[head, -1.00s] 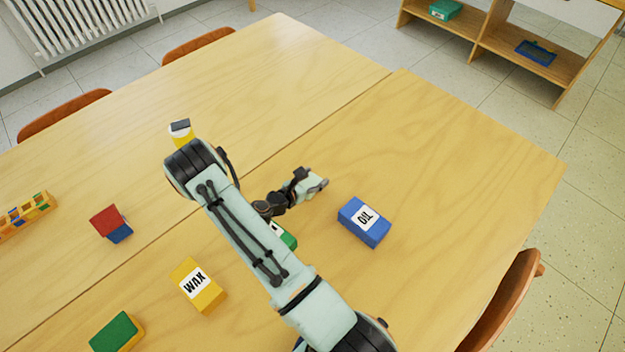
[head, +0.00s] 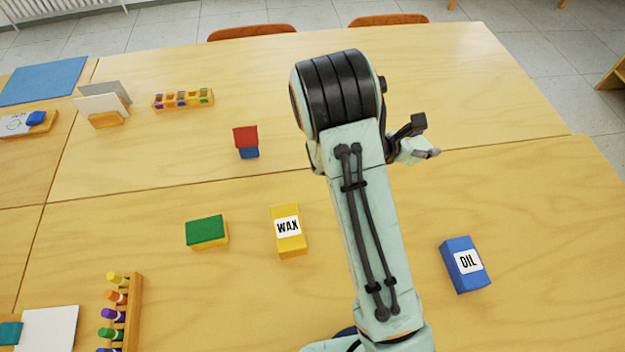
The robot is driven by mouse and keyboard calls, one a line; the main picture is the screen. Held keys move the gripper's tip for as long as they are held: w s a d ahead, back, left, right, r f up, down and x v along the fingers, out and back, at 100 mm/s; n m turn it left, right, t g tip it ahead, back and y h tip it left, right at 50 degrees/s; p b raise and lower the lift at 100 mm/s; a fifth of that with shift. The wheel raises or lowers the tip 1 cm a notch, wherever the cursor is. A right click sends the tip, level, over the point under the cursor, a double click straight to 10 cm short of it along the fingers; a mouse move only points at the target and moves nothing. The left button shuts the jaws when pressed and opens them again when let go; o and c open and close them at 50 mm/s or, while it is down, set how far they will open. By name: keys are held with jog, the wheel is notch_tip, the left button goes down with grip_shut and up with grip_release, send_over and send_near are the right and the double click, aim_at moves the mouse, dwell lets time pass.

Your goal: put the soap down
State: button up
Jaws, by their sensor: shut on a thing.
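My gripper (head: 418,140) shows only in part, to the right of my arm and above the table (head: 530,200). My arm hides its fingertips and whatever is between them, so the soap cannot be made out.
A green and yellow block (head: 207,232) lies left of the wax. A red and blue block (head: 246,141) sits farther back. A divided tray (head: 183,99), a card stand (head: 104,108) and a crayon rack (head: 126,315) are at left.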

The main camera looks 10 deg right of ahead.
jog(key=a+r+n+t+y, duration=0.8)
jog(key=a+r, duration=0.8)
jog(key=a, duration=0.5)
jog(key=w+a+f+n+y, duration=0.3)
jog(key=w+a+n, duration=0.3)
jog(key=a, duration=0.6)
jog(key=n+g+y, duration=0.3)
jog(key=n+y, duration=0.6)
jog(key=y, duration=0.2)
send_over(152, 239)
jog(key=f, duration=2.3)
jog(key=shift+w, duration=0.3)
jog(key=shift+s+f, duration=0.15)
jog(key=shift+f, duration=1.2)
jog(key=shift+s+f, duration=0.1)
jog(key=shift+f, duration=1.2)
